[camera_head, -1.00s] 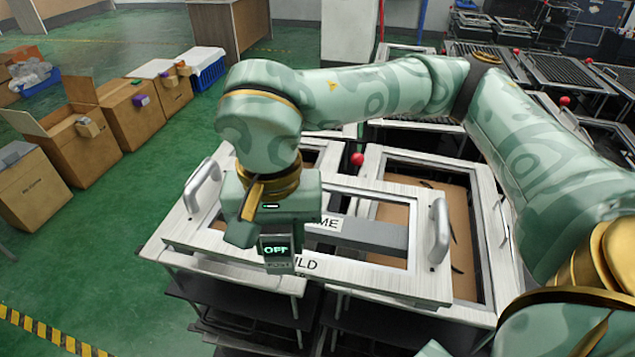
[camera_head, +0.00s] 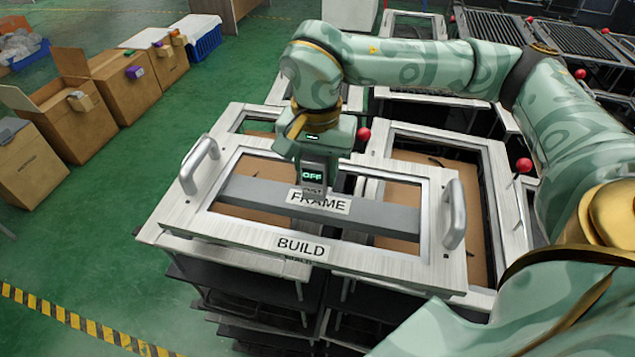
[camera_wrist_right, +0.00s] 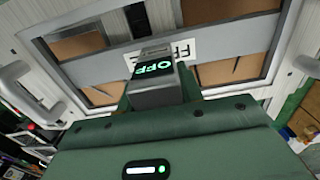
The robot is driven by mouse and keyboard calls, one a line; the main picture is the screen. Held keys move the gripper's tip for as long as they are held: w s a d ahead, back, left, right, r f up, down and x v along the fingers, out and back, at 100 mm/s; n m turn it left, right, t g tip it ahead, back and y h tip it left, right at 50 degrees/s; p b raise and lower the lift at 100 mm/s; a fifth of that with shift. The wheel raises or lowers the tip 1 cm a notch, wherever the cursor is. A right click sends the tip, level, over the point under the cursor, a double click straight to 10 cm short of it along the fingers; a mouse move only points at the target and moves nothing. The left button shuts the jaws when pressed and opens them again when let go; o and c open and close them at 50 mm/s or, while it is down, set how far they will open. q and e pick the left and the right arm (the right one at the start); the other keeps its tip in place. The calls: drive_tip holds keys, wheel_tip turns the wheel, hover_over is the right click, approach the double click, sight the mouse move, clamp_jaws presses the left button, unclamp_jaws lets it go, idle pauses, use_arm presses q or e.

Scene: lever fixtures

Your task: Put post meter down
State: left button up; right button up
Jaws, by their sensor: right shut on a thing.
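The post meter (camera_head: 313,178) is a small grey block with a lit green "OFF" display. It also shows in the right wrist view (camera_wrist_right: 155,80). My right gripper (camera_head: 314,160) is shut on it from above. My left gripper is not in view.
The frame has two upright handles (camera_head: 199,165) and (camera_head: 455,214) and a "BUILD" label (camera_head: 301,246) on its front edge. Red-knobbed levers (camera_head: 364,134) and (camera_head: 523,165) stand behind and to the right. Cardboard boxes (camera_head: 100,90) line the left floor.

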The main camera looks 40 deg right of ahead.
sight(318, 184)
drive_tip(key=shift+w+d+f+b, duration=0.15)
drive_tip(key=shift+f+b, duration=0.15)
drive_tip(key=shift+f, duration=0.65)
drive_tip(key=shift+d+f+b, duration=0.1)
drive_tip(key=shift+f+b, duration=0.15)
drive_tip(key=shift+f, duration=0.7)
drive_tip(key=shift+f, duration=0.1)
drive_tip(key=o, duration=1.2)
drive_tip(key=shift+c, duration=0.2)
